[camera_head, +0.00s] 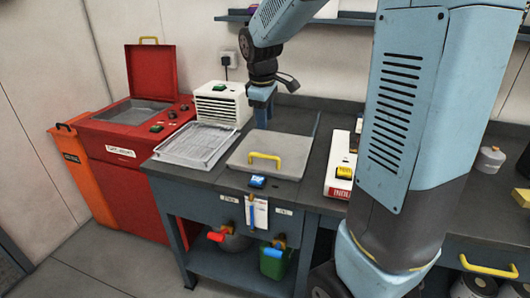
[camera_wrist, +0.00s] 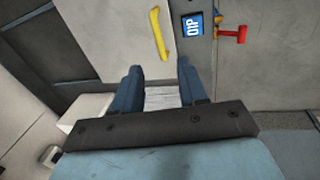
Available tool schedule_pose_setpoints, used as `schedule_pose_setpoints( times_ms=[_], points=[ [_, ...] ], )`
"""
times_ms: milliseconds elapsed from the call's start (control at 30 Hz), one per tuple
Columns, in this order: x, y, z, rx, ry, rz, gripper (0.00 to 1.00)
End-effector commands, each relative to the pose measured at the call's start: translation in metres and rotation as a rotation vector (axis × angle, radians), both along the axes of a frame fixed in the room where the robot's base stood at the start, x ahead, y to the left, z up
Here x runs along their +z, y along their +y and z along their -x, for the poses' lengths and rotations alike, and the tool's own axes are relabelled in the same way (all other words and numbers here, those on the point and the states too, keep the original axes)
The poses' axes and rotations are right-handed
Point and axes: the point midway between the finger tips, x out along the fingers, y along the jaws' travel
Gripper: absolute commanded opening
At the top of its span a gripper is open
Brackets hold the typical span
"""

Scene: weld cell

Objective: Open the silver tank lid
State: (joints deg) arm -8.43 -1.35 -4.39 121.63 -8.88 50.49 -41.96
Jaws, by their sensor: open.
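The silver tank lid (camera_head: 290,148) lies flat and shut in the bench top, with a yellow bar handle (camera_head: 264,158) near its front edge. In the wrist view the lid (camera_wrist: 118,32) fills the upper middle, and its yellow handle (camera_wrist: 160,33) shows beyond my fingertips. My gripper (camera_head: 262,122) points down above the back left part of the lid, apart from the handle. In the wrist view my gripper (camera_wrist: 157,78) has its two blue fingers apart, with nothing between them.
A wire drain tray (camera_head: 195,145) lies left of the lid, with a white vented unit (camera_head: 222,103) behind it. A red tank (camera_head: 135,130) with its lid raised stands further left. A white and red box (camera_head: 340,165) sits right of the lid.

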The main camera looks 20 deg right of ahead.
Motion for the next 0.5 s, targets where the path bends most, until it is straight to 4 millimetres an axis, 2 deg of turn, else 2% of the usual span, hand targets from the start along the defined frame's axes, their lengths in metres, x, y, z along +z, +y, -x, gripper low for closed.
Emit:
schedule_pose_setpoints(
  times_ms=[100,267,500],
  points=[
    [-0.007,0.001,-0.010,0.034,0.016,0.013,0.42],
    [-0.015,0.001,-0.014,0.048,0.022,0.018,0.42],
    [-0.047,-0.002,-0.018,0.047,0.026,0.018,0.42]
  ],
)
